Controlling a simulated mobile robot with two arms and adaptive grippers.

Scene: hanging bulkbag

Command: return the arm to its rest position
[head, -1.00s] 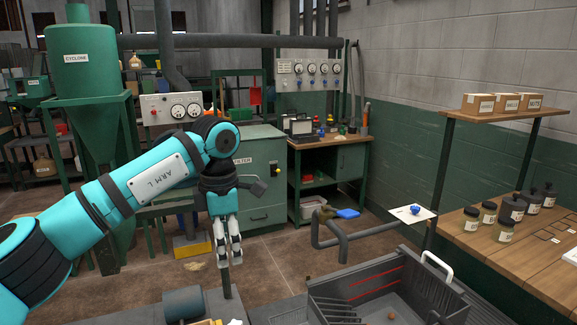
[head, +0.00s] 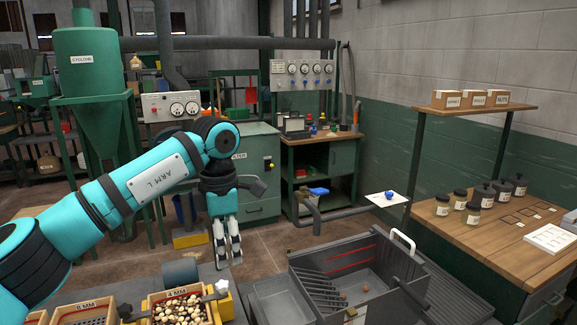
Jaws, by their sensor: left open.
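My left arm (head: 155,180), teal with black joints, reaches in from the left edge. Its gripper (head: 229,262) hangs at the wrist with its fingers pointing down. The fingers are open with a narrow gap between them and hold nothing. They are in the air above and behind the bins at the front, apart from everything. My right arm and gripper are not in view.
A bin of pale and dark pieces (head: 181,308) and another bin (head: 85,313) stand at the front left. A grey tray (head: 375,262) with a white handle is at centre right. A wooden bench (head: 478,238) with jars is on the right. A green cabinet (head: 262,170) stands behind.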

